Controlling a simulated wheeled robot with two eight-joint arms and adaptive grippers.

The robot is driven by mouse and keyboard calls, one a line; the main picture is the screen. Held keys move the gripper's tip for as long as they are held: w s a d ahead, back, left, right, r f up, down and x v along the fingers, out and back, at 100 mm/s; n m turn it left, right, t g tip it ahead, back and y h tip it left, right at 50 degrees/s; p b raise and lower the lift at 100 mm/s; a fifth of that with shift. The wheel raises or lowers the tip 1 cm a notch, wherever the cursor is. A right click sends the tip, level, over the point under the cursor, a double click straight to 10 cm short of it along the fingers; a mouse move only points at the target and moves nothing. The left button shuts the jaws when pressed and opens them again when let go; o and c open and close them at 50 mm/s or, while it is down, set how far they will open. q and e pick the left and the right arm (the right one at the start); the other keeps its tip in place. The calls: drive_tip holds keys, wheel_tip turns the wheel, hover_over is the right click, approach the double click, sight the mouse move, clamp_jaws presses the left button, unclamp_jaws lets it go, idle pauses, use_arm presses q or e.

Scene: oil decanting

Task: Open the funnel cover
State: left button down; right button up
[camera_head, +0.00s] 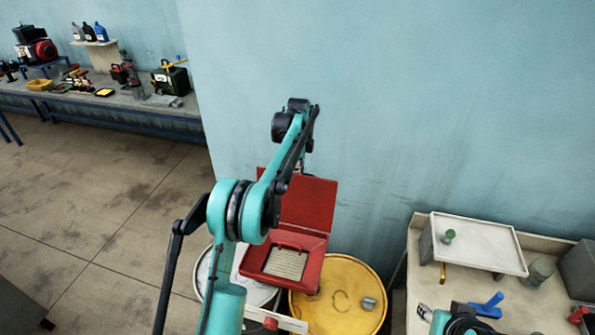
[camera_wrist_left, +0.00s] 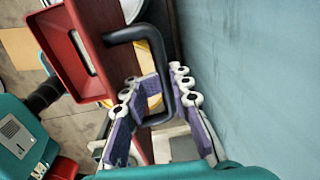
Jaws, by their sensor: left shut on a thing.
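The red funnel (camera_head: 312,278) sits over two drums in the head view, with a pale grate in its tray. Its red cover (camera_head: 308,205) stands raised at the back, tilted up off the tray. In the left wrist view the cover's red panel (camera_wrist_left: 105,25) runs down the picture and its black handle (camera_wrist_left: 168,70) passes between my purple-padded fingers. My left gripper (camera_wrist_left: 155,90) is shut on this handle. In the head view my left arm hides part of the cover and most of the gripper.
A yellow drum (camera_head: 335,310) stands under the funnel's right side, a white drum (camera_head: 232,282) under its left. A bench with a white tray (camera_head: 478,243) and a blue-handled tool (camera_head: 488,305) is at right. The blue wall (camera_head: 400,120) rises close behind. Open floor (camera_head: 100,200) lies left.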

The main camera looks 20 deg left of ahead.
use_arm(q)
drive_tip(key=shift+w+d+r, duration=0.1)
drive_tip(key=shift+w+r, duration=0.05)
drive_tip(key=shift+w, duration=0.3)
drive_tip(key=c, duration=1.6)
unclamp_jaws()
drive_tip(key=shift+w, duration=0.15)
drive_tip(key=shift+o, duration=0.2)
drive_tip(key=shift+w+f, duration=0.3)
wheel_tip(320, 180, up, 12)
drive_tip(key=s, duration=0.1)
drive_tip(key=shift+r, duration=0.15)
